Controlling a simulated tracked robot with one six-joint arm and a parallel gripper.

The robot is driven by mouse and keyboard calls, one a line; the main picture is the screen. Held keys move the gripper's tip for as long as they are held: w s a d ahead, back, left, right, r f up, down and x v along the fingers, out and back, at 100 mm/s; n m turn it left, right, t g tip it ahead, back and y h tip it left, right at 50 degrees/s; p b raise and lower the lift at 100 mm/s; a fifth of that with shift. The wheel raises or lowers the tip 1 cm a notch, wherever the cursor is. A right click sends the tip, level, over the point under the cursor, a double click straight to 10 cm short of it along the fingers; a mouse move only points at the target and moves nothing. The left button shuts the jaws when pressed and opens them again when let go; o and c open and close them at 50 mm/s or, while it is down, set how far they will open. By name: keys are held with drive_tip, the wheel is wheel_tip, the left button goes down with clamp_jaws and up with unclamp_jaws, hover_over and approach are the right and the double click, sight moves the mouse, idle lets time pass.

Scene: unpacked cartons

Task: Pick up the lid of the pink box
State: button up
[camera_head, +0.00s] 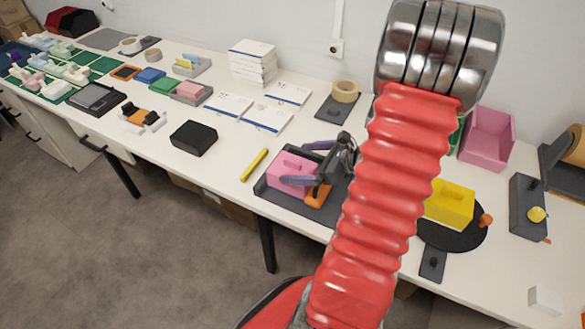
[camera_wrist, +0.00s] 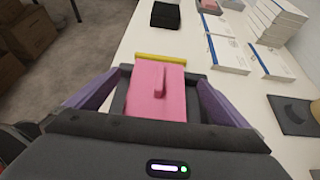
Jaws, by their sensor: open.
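The pink box (camera_head: 287,163) sits in a dark shallow tray (camera_head: 270,200) near the front edge of the table. Its pink top, the lid, carries a raised narrow grip (camera_wrist: 160,80) in the wrist view. I cannot make out the seam between lid and box. My gripper (camera_head: 309,164) is over the tray with its two purple fingers apart. In the wrist view my gripper (camera_wrist: 160,84) has one finger on each side of the pink top, and nothing is clamped between them. My dark gripper body hides the near part of the box.
A yellow bar (camera_head: 254,165) lies left of the tray. An orange object (camera_head: 318,195) is beside the pink box. A black box (camera_head: 194,138) stands farther left. A yellow block (camera_head: 452,202) and a pink open bin (camera_head: 487,140) are to the right. White booklets (camera_head: 266,119) lie behind.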

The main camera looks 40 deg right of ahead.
sight(294, 162)
drive_tip(key=shift+x, duration=1.6)
drive_tip(key=shift+c, duration=0.6)
drive_tip(key=c, duration=1)
drive_tip(key=shift+r, duration=0.15)
drive_tip(key=shift+c, duration=0.2)
drive_tip(key=shift+r, duration=4.9)
